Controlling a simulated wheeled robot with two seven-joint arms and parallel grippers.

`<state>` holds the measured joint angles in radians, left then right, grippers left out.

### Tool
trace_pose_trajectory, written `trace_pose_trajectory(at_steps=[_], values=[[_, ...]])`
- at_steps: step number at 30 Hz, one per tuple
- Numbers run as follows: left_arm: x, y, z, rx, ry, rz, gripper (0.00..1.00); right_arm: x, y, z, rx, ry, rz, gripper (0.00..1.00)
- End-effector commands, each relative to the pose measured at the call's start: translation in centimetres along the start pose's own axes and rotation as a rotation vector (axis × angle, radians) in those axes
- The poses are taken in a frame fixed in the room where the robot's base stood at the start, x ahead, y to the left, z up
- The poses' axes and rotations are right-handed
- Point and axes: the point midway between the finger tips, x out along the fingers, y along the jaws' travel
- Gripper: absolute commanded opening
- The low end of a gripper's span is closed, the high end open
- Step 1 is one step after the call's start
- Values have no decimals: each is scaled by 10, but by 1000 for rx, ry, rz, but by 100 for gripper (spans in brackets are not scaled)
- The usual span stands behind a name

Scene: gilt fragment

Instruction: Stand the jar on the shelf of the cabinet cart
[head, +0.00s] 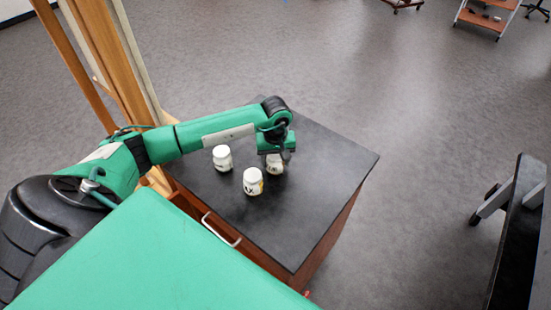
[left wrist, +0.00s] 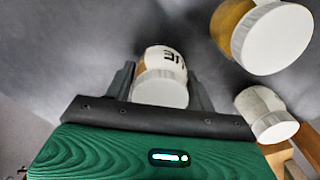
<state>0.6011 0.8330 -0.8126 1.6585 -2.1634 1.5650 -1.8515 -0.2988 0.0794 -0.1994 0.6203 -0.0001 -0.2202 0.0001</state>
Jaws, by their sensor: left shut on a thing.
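My left gripper (head: 276,155) points down over the black-topped wooden cabinet (head: 325,165) and is shut on a white-lidded jar (head: 274,167). In the left wrist view the jar (left wrist: 162,82) sits between the two fingers, its lid toward the camera and dark lettering on its side. The gripper partly hides it in the head view, and I cannot tell whether it touches the top. Two similar jars stand free on the top: one (head: 222,158) to the left, one (head: 253,182) nearer. My right gripper is out of view.
Wooden posts (head: 112,60) stand behind the cabinet at the left. A dark-topped piece of furniture (head: 524,235) is at the right edge. A cart with reddish shelves (head: 487,20) stands far back right. Open grey floor lies between them.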

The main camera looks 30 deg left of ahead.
Motion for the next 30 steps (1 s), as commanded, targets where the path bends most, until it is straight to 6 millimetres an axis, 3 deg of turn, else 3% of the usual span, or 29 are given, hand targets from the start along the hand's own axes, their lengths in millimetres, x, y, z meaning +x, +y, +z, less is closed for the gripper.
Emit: trace_pose_trajectory(at_steps=[6,7,10,23,30], values=[[4,0,0,0,0,0,28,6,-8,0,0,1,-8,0],[4,0,0,-1,0,0,57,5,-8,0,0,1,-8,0],[3,0,0,-1,-1,0,77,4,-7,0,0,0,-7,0],[-3,0,0,0,1,0,77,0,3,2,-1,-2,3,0],[-50,0,-2,1,6,2,77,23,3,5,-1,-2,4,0]])
